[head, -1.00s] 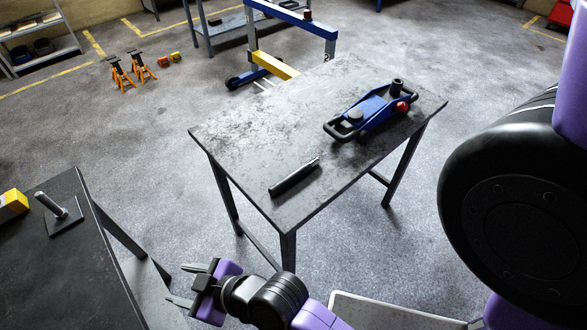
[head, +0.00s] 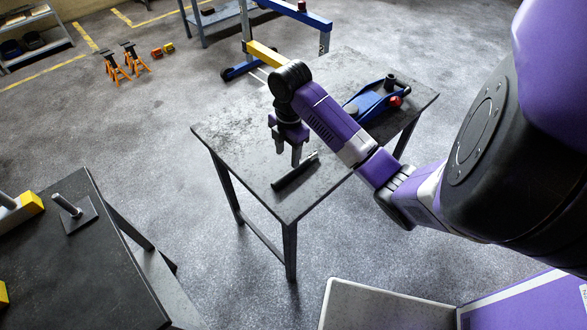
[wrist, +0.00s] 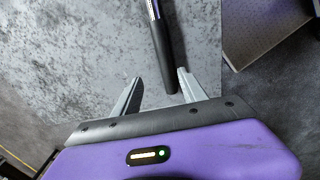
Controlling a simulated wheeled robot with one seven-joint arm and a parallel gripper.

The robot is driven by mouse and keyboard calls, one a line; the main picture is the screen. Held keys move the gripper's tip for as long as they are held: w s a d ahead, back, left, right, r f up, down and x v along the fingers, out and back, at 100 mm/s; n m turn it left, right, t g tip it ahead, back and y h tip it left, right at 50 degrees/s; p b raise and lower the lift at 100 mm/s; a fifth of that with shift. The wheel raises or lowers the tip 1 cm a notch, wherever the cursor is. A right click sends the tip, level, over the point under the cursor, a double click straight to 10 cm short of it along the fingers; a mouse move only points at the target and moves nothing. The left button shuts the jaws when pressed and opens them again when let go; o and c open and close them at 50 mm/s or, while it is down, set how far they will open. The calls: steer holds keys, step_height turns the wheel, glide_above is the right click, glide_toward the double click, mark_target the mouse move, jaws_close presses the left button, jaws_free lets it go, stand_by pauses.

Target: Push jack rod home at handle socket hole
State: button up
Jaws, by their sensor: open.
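The jack rod (head: 296,172) lies flat on the grey metal table, near its front edge. It has a dark grip and a shiny end. The blue trolley jack (head: 372,104) sits at the table's back right, partly hidden behind my arm; its handle socket hole cannot be made out. My gripper (head: 289,160) points down over the table by the rod. In the wrist view my gripper (wrist: 156,92) is open, with the rod's dark end (wrist: 168,70) showing between the fingers, nearer the right one. Whether it touches a finger cannot be told.
The table (head: 235,135) has bare room on its left. A dark bench (head: 110,270) at lower left holds a plate with an upright post (head: 70,207). A blue and yellow hoist (head: 270,55) stands behind the table. Orange stands (head: 120,62) are on the floor.

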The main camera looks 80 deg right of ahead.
mark_target(296, 170)
steer(key=shift+s+d, duration=0.4)
steer(key=shift+s, duration=0.3)
steer(key=shift+s+f, duration=0.15)
steer(key=shift+f, duration=0.2)
steer(key=shift+d+f+p, duration=0.1)
steer(key=shift+f+p, duration=0.75)
steer(key=shift+f, duration=2.65)
jaws_close()
